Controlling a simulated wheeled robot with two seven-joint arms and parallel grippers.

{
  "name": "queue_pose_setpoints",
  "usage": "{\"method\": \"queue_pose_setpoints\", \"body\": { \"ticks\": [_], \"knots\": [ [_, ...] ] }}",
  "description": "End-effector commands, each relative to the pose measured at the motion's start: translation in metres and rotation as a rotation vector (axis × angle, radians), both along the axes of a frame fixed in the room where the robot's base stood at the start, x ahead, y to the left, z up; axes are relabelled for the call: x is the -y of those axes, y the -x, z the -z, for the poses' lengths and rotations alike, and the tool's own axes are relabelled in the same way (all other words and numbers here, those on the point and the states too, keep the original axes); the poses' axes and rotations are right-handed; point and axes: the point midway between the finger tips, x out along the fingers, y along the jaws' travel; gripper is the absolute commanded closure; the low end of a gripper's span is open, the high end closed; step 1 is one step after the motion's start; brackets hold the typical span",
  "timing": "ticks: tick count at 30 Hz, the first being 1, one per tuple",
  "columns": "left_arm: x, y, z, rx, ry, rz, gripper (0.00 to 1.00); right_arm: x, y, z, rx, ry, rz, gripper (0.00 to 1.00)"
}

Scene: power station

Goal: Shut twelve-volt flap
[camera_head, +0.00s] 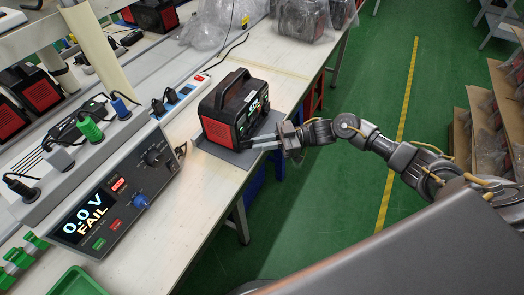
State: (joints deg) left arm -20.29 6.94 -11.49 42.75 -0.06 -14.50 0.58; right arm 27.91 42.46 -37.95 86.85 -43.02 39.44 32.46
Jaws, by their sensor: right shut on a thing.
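The power station (234,110), a black box with red side panels and a top handle, stands upright on a grey mat (238,158) on the workbench. Its front, with a small screen, faces right toward my right arm. My right gripper (252,144) reaches in from the right, with its fingertips at the lower part of that front. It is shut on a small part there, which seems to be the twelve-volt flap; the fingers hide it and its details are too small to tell. My left gripper is not in view.
A test unit (118,196) showing "0.0 V FAIL" stands left of the power station. Coloured plugs and a power strip (183,100) line the bench's back. Plastic-wrapped units (303,18) lie farther along. A green tray (78,283) is at lower left. Green floor is right of the bench.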

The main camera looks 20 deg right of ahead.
Motion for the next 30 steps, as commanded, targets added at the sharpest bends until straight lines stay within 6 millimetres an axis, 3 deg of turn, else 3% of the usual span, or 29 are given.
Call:
{"method": "queue_pose_setpoints", "body": {
  "ticks": [1, 4, 6, 8, 10, 30],
  "knots": [
    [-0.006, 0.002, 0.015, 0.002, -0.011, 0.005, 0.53, 0.0, -0.003, 0.008, 0.011, -0.005, -0.014, 1.0],
    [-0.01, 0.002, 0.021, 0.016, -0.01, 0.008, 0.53, 0.001, -0.004, 0.009, 0.013, -0.006, -0.043, 1.0],
    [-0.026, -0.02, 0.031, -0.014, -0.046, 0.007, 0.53, 0.001, -0.005, 0.009, 0.015, -0.007, -0.062, 1.0],
    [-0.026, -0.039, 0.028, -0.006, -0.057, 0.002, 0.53, 0.001, -0.006, 0.008, 0.015, -0.008, -0.074, 1.0],
    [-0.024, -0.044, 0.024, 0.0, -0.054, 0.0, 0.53, 0.001, -0.006, 0.007, 0.015, -0.008, -0.079, 1.0],
    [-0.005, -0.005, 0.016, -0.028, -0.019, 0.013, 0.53, 0.001, -0.006, 0.006, 0.016, -0.009, -0.076, 1.0]
  ]
}}
